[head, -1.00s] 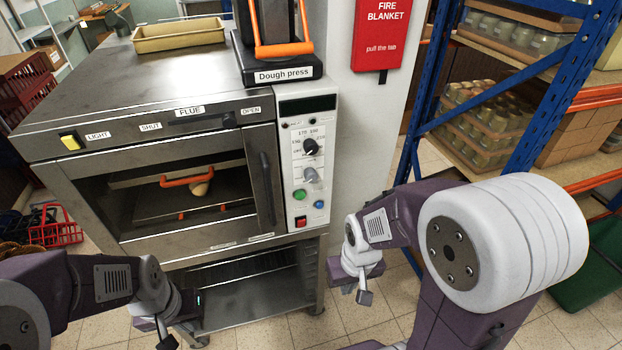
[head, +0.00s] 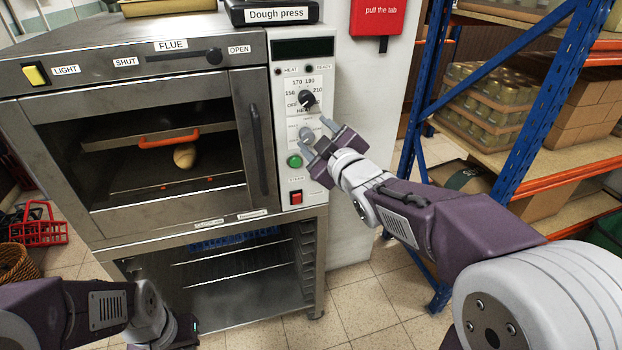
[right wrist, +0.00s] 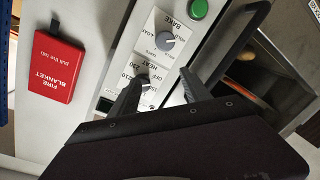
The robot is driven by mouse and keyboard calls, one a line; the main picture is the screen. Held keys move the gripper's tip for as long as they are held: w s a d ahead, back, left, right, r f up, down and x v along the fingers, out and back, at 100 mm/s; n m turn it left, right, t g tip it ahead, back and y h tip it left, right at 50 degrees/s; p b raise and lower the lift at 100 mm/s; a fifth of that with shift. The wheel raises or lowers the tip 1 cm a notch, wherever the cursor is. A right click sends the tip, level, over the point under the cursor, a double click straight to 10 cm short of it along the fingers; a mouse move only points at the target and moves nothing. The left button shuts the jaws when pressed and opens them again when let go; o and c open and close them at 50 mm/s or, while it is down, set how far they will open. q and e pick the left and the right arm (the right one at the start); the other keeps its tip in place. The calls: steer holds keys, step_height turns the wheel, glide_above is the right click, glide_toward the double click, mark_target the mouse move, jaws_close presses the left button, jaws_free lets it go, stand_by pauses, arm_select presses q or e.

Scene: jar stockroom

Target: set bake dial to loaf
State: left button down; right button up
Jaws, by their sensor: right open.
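The bake dial is a grey knob (right wrist: 165,41) on the oven's control panel, under the word BAKE in the right wrist view. Its small position labels are too blurred to read surely, so I cannot tell its setting. In the head view the dial (head: 306,135) is partly hidden by my right gripper (head: 314,131). That gripper is open and empty, its fingertips close to the panel near the dial. In the right wrist view the gripper (right wrist: 161,73) points at the panel between the bake and heat dials. My left gripper (head: 184,330) is low at the left, jaws unclear.
The black heat dial (head: 306,99) sits above the bake dial, with a green button (head: 294,161) and red switch (head: 296,197) below. The oven door handle (head: 258,150) is left of the panel. A blue-framed shelf (head: 535,120) stands at right.

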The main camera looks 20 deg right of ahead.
steer(key=t+b, duration=0.1)
steer(key=b, duration=0.5)
glide_toward(309, 139)
steer(key=w, duration=0.6)
steer(key=w+a+p, duration=0.1)
steer(key=w, duration=0.2)
steer(key=shift+w+r, duration=0.15)
steer(key=shift+r, duration=0.05)
arm_select(q)
step_height(309, 139, down, 9)
steer(key=shift+s, duration=0.2)
arm_select(e)
jaws_close()
